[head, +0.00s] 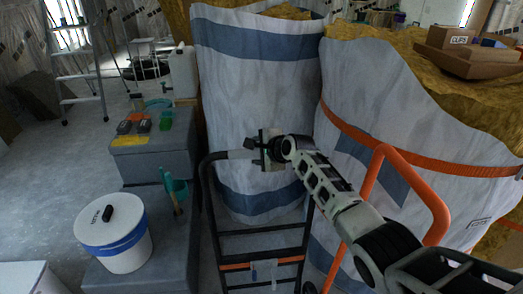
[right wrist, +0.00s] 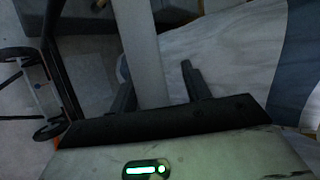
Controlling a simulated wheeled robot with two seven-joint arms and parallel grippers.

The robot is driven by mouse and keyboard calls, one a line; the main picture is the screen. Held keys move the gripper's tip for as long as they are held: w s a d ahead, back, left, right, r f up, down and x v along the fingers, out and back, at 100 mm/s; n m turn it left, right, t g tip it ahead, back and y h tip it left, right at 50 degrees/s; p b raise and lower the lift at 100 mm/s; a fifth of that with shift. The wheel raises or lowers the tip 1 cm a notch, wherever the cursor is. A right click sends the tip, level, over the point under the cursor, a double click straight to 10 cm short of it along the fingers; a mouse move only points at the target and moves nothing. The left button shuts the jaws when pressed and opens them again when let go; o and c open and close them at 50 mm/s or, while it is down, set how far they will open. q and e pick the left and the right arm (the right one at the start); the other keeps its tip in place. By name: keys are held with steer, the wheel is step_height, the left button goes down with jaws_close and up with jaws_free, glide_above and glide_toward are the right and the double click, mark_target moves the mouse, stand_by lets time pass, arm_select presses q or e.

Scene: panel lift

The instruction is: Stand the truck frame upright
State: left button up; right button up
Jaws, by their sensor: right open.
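The truck frame (head: 262,232) is a black ladder-like tube frame with an orange-trimmed crossbar, in front of the wrapped white and blue bale in the head view. Its top bar has a grey grip (head: 241,154). How far it leans is hard to tell. My right gripper (head: 264,152) is at this top bar and hides part of it. In the right wrist view a pale grey bar (right wrist: 147,55), apparently the grip, runs between my two open fingers (right wrist: 158,88). I cannot see clear contact. My left gripper is in neither view.
Wrapped bales (head: 258,75) stand close behind the frame. An orange tube handle (head: 440,215) stands at the right, near my right arm. Grey boxes (head: 153,158) and a white bucket (head: 115,245) stand at the left. The floor (head: 45,170) further left is mostly clear, with a stepladder (head: 77,62) beyond.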

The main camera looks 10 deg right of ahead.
steer(key=p+v, duration=0.2)
steer(key=v, duration=1.4)
steer(key=shift+p, duration=0.4)
steer(key=s+a+f+n+h, duration=0.1)
steer(key=s+f+n, duration=0.95)
steer(key=f, duration=0.55)
steer(key=s+a+f+n, duration=0.1)
steer(key=s+n, duration=0.3)
steer(key=s, duration=0.5)
steer(key=s+a+f+n, duration=0.2)
steer(key=s+f+n, duration=0.2)
steer(key=s, duration=0.5)
steer(key=shift+f+n+g+h, duration=0.3)
steer(key=shift+n, duration=0.05)
